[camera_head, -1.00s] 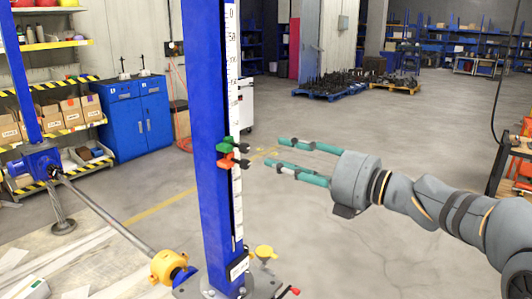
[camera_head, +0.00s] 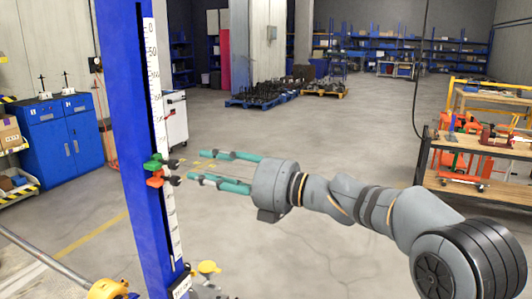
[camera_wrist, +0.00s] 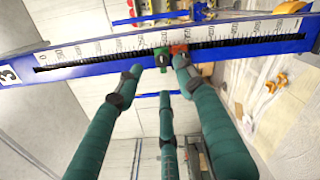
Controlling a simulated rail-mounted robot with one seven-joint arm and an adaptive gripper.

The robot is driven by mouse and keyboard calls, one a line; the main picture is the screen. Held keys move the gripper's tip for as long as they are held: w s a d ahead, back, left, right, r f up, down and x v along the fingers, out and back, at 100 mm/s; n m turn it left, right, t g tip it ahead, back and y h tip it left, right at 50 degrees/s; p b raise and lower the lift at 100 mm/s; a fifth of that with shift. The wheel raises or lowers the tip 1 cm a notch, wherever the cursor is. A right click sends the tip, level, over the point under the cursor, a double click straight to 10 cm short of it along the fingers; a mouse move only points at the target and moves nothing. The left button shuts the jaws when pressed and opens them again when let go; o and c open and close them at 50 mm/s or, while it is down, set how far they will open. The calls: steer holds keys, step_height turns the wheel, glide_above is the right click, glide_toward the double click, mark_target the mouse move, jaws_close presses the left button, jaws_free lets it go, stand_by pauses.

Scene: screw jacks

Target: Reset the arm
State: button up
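My gripper (camera_head: 205,166) is at the middle of the head view, on the end of my grey arm that reaches in from the right. Its teal fingers are spread apart and hold nothing. The fingertips point left at the blue column (camera_head: 135,130) with its white scale. A green marker (camera_head: 155,162) and an orange marker (camera_head: 156,180) sit on the column, just left of the fingertips. In the wrist view, the fingers (camera_wrist: 150,85) reach toward the green marker (camera_wrist: 164,55) and red-orange marker (camera_wrist: 179,50). I cannot tell whether a fingertip touches them.
A blue cabinet (camera_head: 55,140) stands at the left. A wooden workbench (camera_head: 475,165) with orange and red tools is at the right. Pallets (camera_head: 262,96) with dark parts lie farther back. The grey floor (camera_head: 320,130) between them is clear.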

mark_target(177, 164)
steer(key=x, duration=0.7)
steer(key=shift+a, duration=0.3)
